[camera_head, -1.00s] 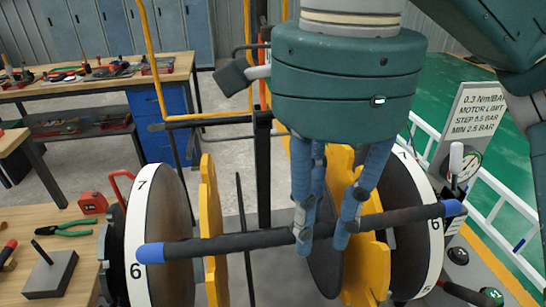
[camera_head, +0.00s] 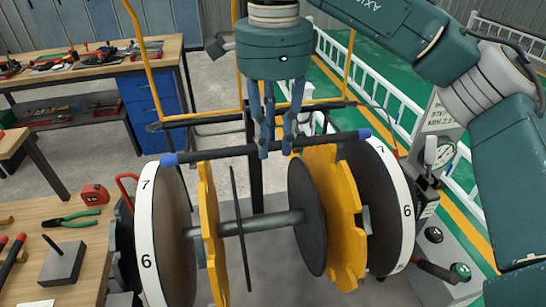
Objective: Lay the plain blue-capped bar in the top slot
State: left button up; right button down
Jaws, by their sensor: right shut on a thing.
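My right gripper (camera_head: 277,152) comes down from above, its fingers shut around the middle of a dark plain bar (camera_head: 230,151) with blue caps at both ends (camera_head: 169,159). The bar lies nearly level across the tops of two yellow notched discs, the left one (camera_head: 208,220) and the right one (camera_head: 345,225). Whether it sits in the top slots or hovers just over them I cannot tell. White-rimmed numbered wheels, left (camera_head: 147,235) and right (camera_head: 407,205), stand outside the discs. A grey axle (camera_head: 265,223) runs between them. My left gripper is not in view.
A wooden table (camera_head: 90,235) at the left holds green pliers (camera_head: 70,217), a red tape measure (camera_head: 94,194) and a grey block (camera_head: 62,264). A gauge (camera_head: 440,152) and control knobs stand at the right. A yellow frame (camera_head: 140,65) rises behind.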

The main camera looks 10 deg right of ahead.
jog(key=shift+w+f, duration=0.1)
jog(key=shift+w, duration=0.25)
jog(key=shift+f, duration=0.95)
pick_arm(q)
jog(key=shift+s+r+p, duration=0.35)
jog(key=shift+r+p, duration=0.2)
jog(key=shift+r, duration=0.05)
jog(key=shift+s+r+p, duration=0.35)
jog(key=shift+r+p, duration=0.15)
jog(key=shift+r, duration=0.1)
pick_arm(e)
notch_tip(320, 180, down, 5)
jog(key=shift+r, duration=0.1)
jog(key=shift+s, duration=0.1)
jog(key=c, duration=1.5)
grip_release()
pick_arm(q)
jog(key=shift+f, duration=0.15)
